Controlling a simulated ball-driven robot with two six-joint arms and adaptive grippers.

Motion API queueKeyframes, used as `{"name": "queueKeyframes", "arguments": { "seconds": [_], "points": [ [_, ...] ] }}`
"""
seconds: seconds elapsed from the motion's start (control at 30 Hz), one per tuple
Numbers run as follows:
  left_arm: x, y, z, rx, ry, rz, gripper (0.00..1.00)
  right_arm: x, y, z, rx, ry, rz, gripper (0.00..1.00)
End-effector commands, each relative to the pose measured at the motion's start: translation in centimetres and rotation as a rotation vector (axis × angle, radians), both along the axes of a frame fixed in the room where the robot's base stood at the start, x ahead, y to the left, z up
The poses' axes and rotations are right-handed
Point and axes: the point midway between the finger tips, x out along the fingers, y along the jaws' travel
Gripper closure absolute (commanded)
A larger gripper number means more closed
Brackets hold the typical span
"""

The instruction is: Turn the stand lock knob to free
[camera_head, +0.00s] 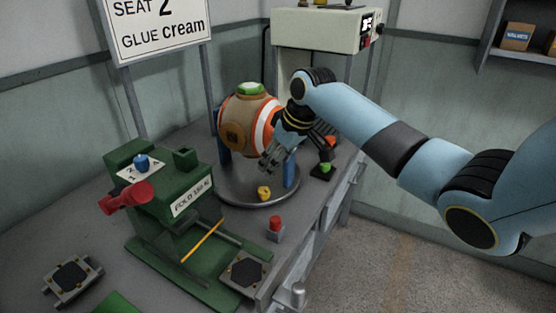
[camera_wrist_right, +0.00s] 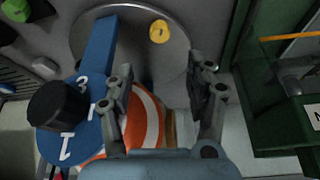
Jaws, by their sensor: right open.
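A ball with orange, white and tan bands (camera_head: 247,128) sits in a stand with blue uprights (camera_head: 289,172) on a round grey base (camera_head: 228,189). A small yellow knob (camera_head: 264,193) stands on the base's front part. The right wrist view shows this yellow knob (camera_wrist_right: 159,31) beyond my fingertips. That view also shows a black knob (camera_wrist_right: 58,106) on a blue upright marked with numbers. I cannot tell either knob's setting. My right gripper (camera_head: 270,164) is open and empty beside the ball, above the yellow knob, apart from it. My left gripper is out of view.
A green press (camera_head: 180,195) with a red handle and blue knob stands left of the stand. A small block with a red top (camera_head: 275,225) is in front. A sign (camera_head: 158,28) and a beige machine (camera_head: 318,32) are behind. Some table is bare at the left.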

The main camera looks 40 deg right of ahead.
Motion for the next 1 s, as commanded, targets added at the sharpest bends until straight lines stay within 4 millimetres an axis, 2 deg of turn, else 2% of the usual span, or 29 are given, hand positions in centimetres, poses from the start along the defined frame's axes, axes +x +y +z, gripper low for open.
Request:
{"name": "queueKeyframes", "arguments": {
  "seconds": [0.37, 0.53, 0.7, 0.83, 1.0],
  "points": [
    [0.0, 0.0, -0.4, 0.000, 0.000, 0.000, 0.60, 0.0, 0.3, -0.1, 0.000, 0.002, -0.031, 0.45],
    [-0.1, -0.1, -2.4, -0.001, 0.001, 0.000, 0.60, 0.3, 1.7, -1.4, 0.000, 0.008, -0.282, 0.45],
    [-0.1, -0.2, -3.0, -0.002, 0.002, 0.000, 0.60, 0.5, 2.1, -1.8, 0.000, 0.000, -0.444, 0.45],
    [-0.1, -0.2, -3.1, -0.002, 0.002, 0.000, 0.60, 1.0, 1.9, -3.4, 0.000, 0.003, -0.451, 0.45],
    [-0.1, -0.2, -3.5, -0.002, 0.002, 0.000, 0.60, 2.3, 1.6, -6.6, -0.001, 0.003, -0.448, 0.45]
  ]
}}
